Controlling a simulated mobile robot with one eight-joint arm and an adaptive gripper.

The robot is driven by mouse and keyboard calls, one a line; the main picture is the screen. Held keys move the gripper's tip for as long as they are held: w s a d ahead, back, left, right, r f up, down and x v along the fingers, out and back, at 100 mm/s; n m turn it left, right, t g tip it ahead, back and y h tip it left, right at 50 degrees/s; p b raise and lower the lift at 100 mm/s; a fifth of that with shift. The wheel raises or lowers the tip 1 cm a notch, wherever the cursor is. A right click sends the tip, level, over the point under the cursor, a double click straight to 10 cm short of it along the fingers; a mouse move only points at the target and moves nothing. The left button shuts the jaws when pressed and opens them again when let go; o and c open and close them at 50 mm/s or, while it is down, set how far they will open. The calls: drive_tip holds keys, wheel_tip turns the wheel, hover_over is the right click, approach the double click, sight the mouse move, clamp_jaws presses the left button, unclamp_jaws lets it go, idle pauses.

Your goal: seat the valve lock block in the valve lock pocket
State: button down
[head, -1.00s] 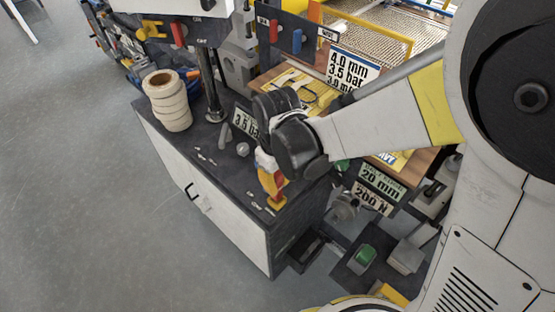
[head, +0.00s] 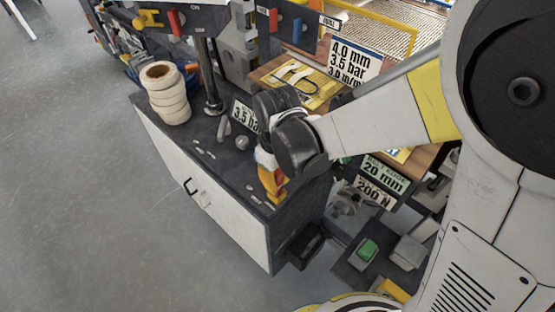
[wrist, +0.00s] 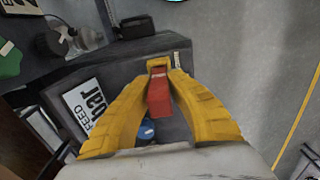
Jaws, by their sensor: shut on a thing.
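My gripper (head: 266,172) has yellow fingers and points down over the front corner of the dark cabinet top. In the wrist view, my gripper (wrist: 159,84) is shut on a red block (wrist: 160,97), which I take to be the valve lock block. A yellow piece (wrist: 158,62) shows just beyond the block's far end. It also shows in the head view (head: 276,196) at the cabinet corner, right below the fingers, and may be the pocket. The block's lower end is hidden, so I cannot tell whether it is inside the yellow piece.
A stack of cream rolls (head: 167,95) stands at the cabinet's back left. A grey post (head: 208,80) and a "3.5 bar" sign (head: 245,116) stand behind my gripper. The cabinet top (head: 190,135) is mostly clear at left. A blue round thing (wrist: 146,130) is beneath the gripper.

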drive_tip(key=shift+f, duration=0.3)
drive_tip(key=c, duration=1.3)
unclamp_jaws()
drive_tip(key=shift+c, duration=0.2)
drive_tip(key=shift+r, duration=0.1)
wheel_tip(320, 180, up, 12)
drive_tip(key=shift+f, duration=0.1)
drive_tip(key=s+d+r+m+t, duration=0.2)
drive_tip(key=d+m+t, duration=0.1)
drive_tip(key=d, duration=0.7)
drive_tip(key=s+d+r+m+t, duration=0.1)
drive_tip(key=s+d+m+t, duration=0.2)
drive_tip(key=d+m, duration=0.3)
drive_tip(key=d+t, duration=0.1)
drive_tip(key=d, duration=0.3)
drive_tip(key=shift+s+r+m+b, duration=0.15)
drive_tip(key=shift+r+m+b, duration=0.15)
drive_tip(key=shift+r+b, duration=0.1)
